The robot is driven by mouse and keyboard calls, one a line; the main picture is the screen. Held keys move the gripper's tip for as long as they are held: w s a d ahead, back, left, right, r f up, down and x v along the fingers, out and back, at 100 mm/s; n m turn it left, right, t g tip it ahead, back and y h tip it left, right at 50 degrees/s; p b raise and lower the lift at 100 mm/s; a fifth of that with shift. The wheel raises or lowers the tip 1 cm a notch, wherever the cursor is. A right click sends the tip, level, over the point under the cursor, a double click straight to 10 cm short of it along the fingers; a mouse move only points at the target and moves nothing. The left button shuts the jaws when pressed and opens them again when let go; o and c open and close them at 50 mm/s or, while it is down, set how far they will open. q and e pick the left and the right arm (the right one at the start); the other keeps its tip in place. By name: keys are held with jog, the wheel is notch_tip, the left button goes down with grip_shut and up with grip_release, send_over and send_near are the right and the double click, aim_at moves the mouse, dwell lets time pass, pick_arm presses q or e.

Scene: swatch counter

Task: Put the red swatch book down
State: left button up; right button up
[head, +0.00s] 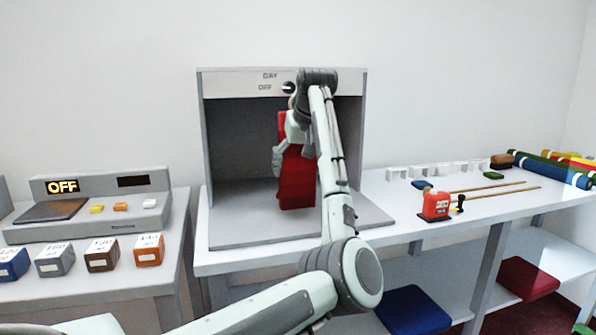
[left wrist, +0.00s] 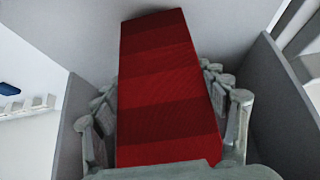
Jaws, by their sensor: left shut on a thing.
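The red swatch book (head: 297,180) is a long block in banded shades of red. It hangs upright inside the grey light booth (head: 230,243), near the booth's open front. My left gripper (head: 288,150) is shut on its upper part. In the left wrist view the red swatch book (left wrist: 168,85) lies between the two fingers of my left gripper (left wrist: 165,120). Its lower end looks close to the booth floor; I cannot tell whether it touches. My forearm hides part of the booth's right side. My right gripper is not in view.
A knob (head: 288,88) marked DAY and OFF is on the booth's top panel. A red device (head: 434,204), rods (head: 490,190) and fabric rolls (head: 553,170) lie on the counter at right.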

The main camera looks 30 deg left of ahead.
pick_arm(q)
jog(key=shift+f, duration=0.65)
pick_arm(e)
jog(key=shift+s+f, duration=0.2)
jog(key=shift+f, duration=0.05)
pick_arm(q)
jog(key=shift+f, duration=0.1)
jog(key=o, duration=1.3)
jog(key=shift+s+d+r, duration=0.1)
jog(key=shift+d+r, duration=0.05)
jog(key=shift+r, duration=0.3)
jog(key=v, duration=1.1)
jog(key=shift+s+d+r+b, duration=0.1)
jog(key=shift+s+b, duration=0.05)
jog(key=shift+b, duration=0.25)
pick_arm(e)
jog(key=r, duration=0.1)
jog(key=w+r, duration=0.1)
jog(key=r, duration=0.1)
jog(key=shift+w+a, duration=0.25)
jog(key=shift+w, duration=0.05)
